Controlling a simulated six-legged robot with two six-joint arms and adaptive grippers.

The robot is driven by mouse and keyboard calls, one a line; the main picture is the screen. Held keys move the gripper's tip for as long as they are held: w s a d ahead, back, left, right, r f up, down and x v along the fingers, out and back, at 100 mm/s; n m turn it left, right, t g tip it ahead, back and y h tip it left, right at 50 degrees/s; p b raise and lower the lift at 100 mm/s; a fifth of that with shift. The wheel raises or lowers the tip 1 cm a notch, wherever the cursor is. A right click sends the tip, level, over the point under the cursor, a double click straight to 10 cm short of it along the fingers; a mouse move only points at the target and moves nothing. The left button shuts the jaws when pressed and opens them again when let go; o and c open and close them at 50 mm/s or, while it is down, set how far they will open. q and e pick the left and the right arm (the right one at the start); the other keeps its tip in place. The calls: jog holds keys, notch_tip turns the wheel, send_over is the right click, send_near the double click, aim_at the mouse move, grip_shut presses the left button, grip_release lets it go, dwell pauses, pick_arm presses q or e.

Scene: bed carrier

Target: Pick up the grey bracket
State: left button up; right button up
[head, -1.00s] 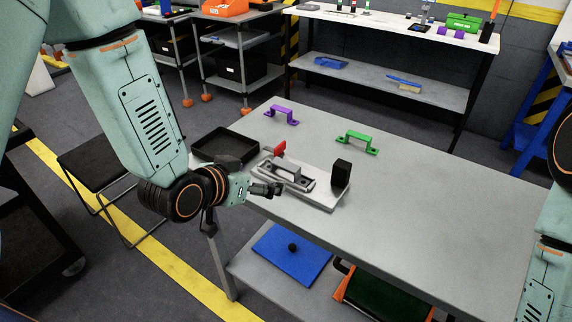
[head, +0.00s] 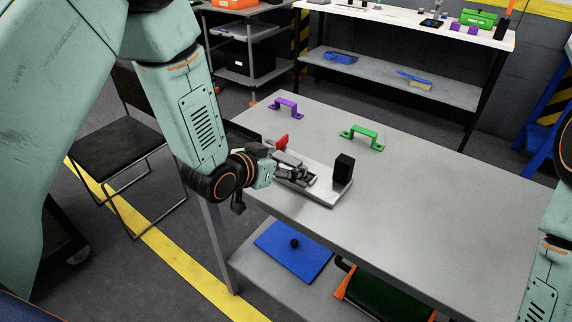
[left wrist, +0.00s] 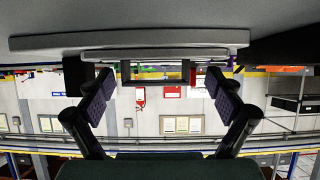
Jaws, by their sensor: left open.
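The grey bracket (left wrist: 156,83) shows in the left wrist view as a dark handle shape with two legs and a bar. That view is upside down, so the bracket seems to hang from a grey surface. My left gripper (left wrist: 160,92) is open, with one finger on each side of the bracket and visible gaps. In the head view the left gripper (head: 308,178) is over the light grey fixture plate (head: 323,195) and largely hides the bracket. My right gripper is out of view; only part of that arm shows at the right edge.
A black block (head: 343,168) stands on the fixture plate, right of the gripper. A red part (head: 282,142) is behind it. A purple bracket (head: 286,106) and a green bracket (head: 362,138) are farther back on the grey table (head: 430,205). The table's right side is clear.

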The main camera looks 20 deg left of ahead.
pick_arm(q)
jog(key=shift+s+d+r, duration=0.1)
jog(key=shift+s+d, duration=0.05)
jog(key=shift+d, duration=0.3)
jog(key=shift+c, duration=1.2)
jog(key=shift+a, duration=0.35)
jog(key=c, duration=0.4)
jog(key=shift+d, duration=0.25)
jog(key=c, duration=0.5)
jog(key=shift+c, duration=0.7)
jog(key=shift+a, duration=0.1)
